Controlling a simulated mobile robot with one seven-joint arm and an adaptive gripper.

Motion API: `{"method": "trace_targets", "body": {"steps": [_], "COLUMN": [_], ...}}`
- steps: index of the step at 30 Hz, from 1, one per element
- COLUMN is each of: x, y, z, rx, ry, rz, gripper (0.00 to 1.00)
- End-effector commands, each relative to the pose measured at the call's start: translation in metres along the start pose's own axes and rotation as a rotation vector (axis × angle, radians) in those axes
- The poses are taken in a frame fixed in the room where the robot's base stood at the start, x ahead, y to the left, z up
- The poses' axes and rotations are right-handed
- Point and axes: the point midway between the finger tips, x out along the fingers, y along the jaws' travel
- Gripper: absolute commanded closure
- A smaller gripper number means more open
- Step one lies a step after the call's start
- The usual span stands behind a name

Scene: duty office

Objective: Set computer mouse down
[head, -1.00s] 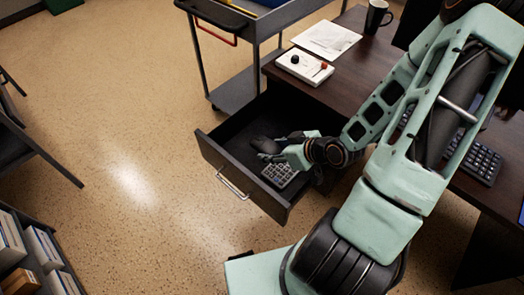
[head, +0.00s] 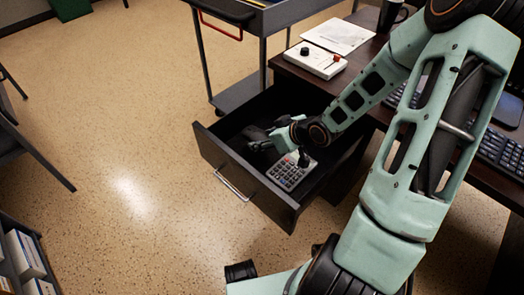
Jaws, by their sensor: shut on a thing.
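My gripper (head: 261,144) is low inside the open desk drawer (head: 246,175), towards its back left part. It is shut on the computer mouse (head: 254,132), a dark rounded shape that is hard to tell from the dark fingers and drawer. The view does not show clearly whether the mouse touches the drawer floor.
A dark wooden desk (head: 362,76) carries a white control box (head: 311,62), papers (head: 338,36), a black mug (head: 391,15) and a keyboard (head: 500,150). A grey cart (head: 243,92) stands behind the drawer. The drawer's front left part is bare.

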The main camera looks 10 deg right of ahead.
Motion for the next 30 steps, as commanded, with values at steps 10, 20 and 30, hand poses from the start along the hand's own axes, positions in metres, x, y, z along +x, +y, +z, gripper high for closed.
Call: {"method": "trace_targets", "body": {"steps": [10, 20, 30], "x": [0.033, 0.039, 0.041], "y": [0.004, 0.005, 0.004], "z": [0.017, 0.023, 0.025], "rx": [0.002, -0.001, 0.0], "ry": [-0.002, 0.001, 0.0], "rz": [-0.001, 0.001, 0.001], "gripper": [0.85, 0.85, 0.38]}}
